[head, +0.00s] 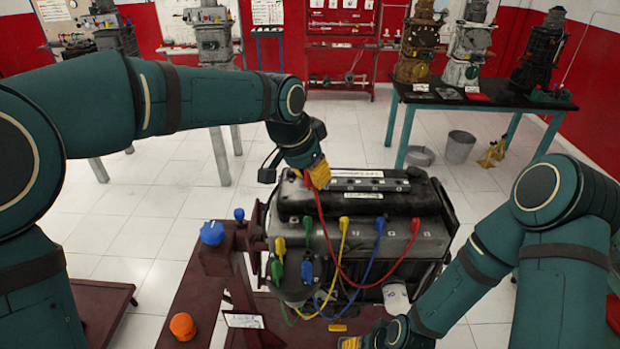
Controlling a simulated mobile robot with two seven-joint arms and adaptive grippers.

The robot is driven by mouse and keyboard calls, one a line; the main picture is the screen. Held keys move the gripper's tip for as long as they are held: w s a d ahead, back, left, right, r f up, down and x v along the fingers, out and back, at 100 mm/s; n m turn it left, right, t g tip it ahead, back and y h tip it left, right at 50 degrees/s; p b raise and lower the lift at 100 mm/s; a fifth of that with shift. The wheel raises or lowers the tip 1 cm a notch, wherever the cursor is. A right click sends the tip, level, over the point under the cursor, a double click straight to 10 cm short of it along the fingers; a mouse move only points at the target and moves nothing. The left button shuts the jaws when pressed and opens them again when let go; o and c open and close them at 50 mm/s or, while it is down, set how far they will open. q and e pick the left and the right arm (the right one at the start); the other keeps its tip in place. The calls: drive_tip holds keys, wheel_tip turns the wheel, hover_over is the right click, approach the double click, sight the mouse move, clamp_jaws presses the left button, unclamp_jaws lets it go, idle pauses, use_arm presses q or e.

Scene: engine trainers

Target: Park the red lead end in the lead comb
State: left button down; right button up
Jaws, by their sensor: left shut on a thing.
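My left gripper (316,176) has yellow fingertips and is shut on the red lead end (311,184), above the left end of the engine (400,232). The red lead (337,262) hangs from it in a loop and rises to a red boot (415,226) on the engine's front side. A light strip with dark holes (357,185) lies along the engine top; I cannot tell whether it is the lead comb. My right gripper (350,343) shows only a yellow part at the bottom edge; its jaws are cut off.
Yellow, blue and green boots stand along the engine; their leads run to the dark distributor (296,287) at the engine's left. A blue cap (212,233) and an orange cap (183,326) sit on the dark red stand at left. A white filter (396,297) is near my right arm.

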use_arm(q)
drive_tip(key=w+d, duration=0.4)
drive_tip(key=w, duration=1.2)
drive_tip(key=shift+w, duration=0.15)
drive_tip(key=shift+f, duration=0.15)
idle(0.4)
wheel_tip(320, 180, down, 4)
drive_tip(key=shift+f+b, duration=0.15)
drive_tip(key=shift+b, duration=1.05)
drive_tip(key=shift+p, duration=0.35)
drive_tip(key=shift+f, duration=0.1)
drive_tip(key=shift+f+b, duration=1.65)
drive_tip(key=shift+f, duration=0.95)
